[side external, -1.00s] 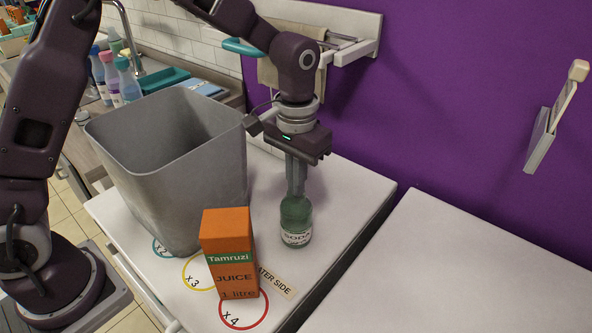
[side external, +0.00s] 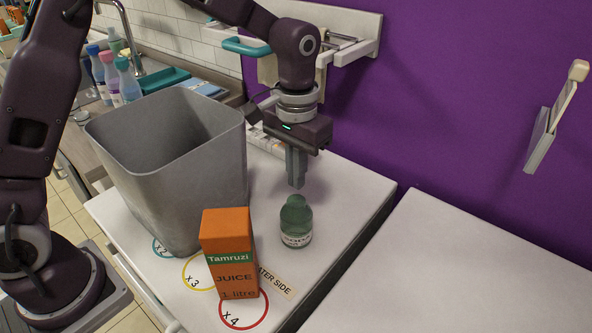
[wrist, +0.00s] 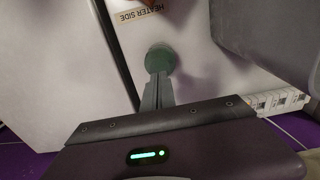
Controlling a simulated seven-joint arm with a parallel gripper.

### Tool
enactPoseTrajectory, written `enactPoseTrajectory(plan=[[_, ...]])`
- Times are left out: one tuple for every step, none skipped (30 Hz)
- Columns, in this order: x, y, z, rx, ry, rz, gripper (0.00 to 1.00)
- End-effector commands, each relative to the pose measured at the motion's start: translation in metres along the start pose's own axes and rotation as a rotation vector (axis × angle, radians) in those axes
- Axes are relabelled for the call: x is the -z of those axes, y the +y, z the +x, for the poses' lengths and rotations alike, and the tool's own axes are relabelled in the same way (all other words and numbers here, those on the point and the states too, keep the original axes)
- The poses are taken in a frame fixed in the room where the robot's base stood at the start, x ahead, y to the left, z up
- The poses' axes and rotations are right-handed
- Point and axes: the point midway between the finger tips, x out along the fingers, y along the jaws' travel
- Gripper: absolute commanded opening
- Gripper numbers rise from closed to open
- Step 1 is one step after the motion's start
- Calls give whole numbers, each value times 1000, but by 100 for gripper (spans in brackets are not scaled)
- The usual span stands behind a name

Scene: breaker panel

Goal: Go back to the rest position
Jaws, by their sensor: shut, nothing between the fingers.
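My gripper (side external: 296,183) is shut and empty, pointing down above the green soda bottle (side external: 296,222). A clear gap shows between its fingertips and the bottle's top in the side view. The bottle stands upright on the white counter (side external: 343,204), right of the orange juice carton. In the wrist view the bottle (wrist: 159,59) shows from above, just beyond my shut fingertips (wrist: 155,84). The bottle's label is only partly readable.
The orange juice carton (side external: 228,255) stands upright at the front, partly over the red ring. A tall grey bin (side external: 165,170) stands open at the left. A purple wall (side external: 470,90) with a lever (side external: 553,115) rises behind. The right counter (side external: 450,270) is clear.

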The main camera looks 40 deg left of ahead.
Motion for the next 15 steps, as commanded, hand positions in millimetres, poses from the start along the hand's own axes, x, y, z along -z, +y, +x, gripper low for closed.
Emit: enactPoseTrajectory(plan=[[0,0,-6,-1,2,0,0],[0,0,-8,0,2,0,0],[0,0,-10,0,0,0,0],[0,0,-12,0,0,0,0],[0,0,-12,0,0,0,0],[0,0,-13,0,0,0,0],[0,0,-13,0,-1,0,0],[0,0,-13,0,-1,0,0],[0,0,-13,0,-1,0,0],[0,0,-13,0,-1,0,0],[0,0,-13,0,-1,0,0],[-1,0,-14,0,1,0,0],[-2,-2,-17,-2,7,0,0],[-5,-4,-24,-4,17,-1,0],[-12,-10,-37,-8,37,-1,0]])
